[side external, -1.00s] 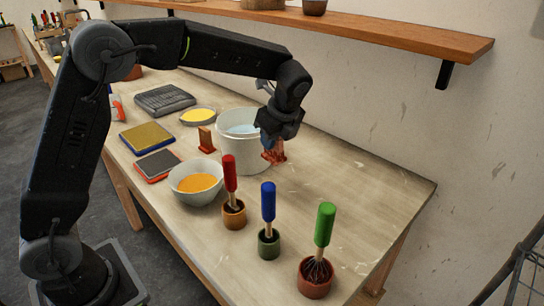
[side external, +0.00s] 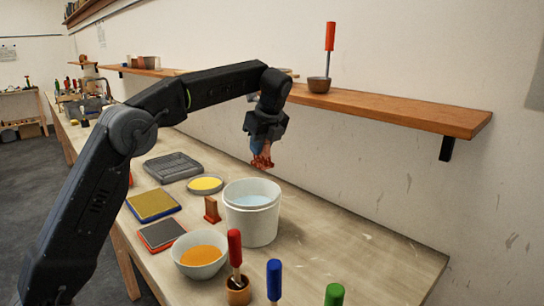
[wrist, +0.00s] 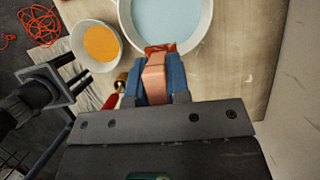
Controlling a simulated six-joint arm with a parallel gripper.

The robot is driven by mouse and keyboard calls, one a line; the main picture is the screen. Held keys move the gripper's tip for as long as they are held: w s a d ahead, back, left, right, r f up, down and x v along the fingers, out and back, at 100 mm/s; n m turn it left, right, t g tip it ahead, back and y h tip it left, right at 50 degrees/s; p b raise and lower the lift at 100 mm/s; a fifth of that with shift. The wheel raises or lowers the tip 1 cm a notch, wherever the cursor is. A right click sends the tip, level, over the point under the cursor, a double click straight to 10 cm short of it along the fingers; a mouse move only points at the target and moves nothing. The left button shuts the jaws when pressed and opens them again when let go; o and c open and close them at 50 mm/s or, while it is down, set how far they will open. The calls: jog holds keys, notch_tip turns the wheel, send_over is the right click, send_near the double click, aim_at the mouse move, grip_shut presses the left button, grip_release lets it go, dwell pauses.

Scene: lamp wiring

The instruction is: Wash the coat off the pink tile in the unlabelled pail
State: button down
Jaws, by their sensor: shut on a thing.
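My gripper (side external: 262,150) is shut on a pinkish tile (wrist: 155,78), which sits between the blue fingers in the wrist view. The tile's lower end carries a rough red-orange coat, also visible in the side view (side external: 262,162). The white pail (side external: 251,225) stands on the table with pale blue liquid (side external: 250,200) inside and no label on the side I see. The tile hangs above the pail's rim height in the side view. In the wrist view, its coated end overlaps the near rim of the pail (wrist: 208,35). Whether it is directly over the opening, I cannot tell.
An orange-brown upright piece (side external: 211,209) stands left of the pail. A bowl of orange liquid (side external: 201,262), a yellow dish (side external: 205,185), flat trays (side external: 153,204) and a grey ribbed rack (side external: 172,167) are nearby. Colour-handled tools (side external: 235,250) stand in front. A wall shelf (side external: 400,112) is behind.

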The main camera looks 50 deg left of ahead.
jog(key=w+a+f, duration=0.1)
jog(key=a+f, duration=0.4)
jog(key=a, duration=0.1)
jog(key=shift+f, duration=0.1)
dwell(0.4)
jog(key=shift+f, duration=7.7)
jog(key=shift+r, duration=0.1)
notch_tip(320, 180, up, 13)
jog(key=shift+r, duration=0.15)
